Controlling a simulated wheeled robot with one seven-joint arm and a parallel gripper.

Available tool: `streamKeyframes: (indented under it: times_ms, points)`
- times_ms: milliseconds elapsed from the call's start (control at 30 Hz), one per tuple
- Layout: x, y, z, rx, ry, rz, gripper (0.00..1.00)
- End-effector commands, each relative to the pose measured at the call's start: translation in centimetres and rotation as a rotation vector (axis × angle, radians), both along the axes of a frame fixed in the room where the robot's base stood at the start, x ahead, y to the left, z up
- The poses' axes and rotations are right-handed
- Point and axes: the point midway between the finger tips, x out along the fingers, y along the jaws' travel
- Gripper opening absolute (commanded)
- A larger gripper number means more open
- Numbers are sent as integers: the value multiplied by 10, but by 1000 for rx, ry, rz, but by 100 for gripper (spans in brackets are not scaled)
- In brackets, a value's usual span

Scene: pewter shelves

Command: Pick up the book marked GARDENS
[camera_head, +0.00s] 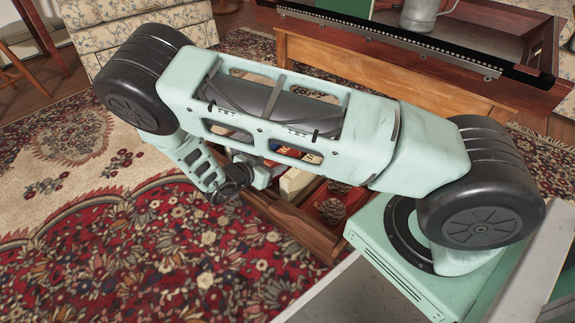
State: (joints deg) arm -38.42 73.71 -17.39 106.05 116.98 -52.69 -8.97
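I cannot make out any book marked GARDENS. A low wooden crate (318,240) on the rug holds several items, and my arm hides much of its inside. Among them are a cream block-like item (294,184) and a red item (312,194). Small yellow and red lettered patches (312,157) show through gaps in my arm, too small to read. My gripper (262,178) hangs down from the left end of my arm, at or over the crate's left side. Its fingers are small and partly hidden, so I cannot tell whether they are open or hold anything.
Two pine cones (331,211) lie in the crate's near right part. Behind it stands a wooden table (400,75) with a black-edged shelf bearing a metal mug (424,14) and a green item (345,6). Floral seats stand behind. The patterned rug (150,250) is clear at left.

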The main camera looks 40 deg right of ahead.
Motion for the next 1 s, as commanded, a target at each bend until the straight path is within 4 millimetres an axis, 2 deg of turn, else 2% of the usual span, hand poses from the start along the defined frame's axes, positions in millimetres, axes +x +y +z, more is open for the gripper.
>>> streamKeyframes:
  times_ms: [33,167,1000]
  points:
    - [0,0,0,0,0,0,36]
    - [0,0,0,0,0,0,0]
    - [0,1,0,1,0,0,0]
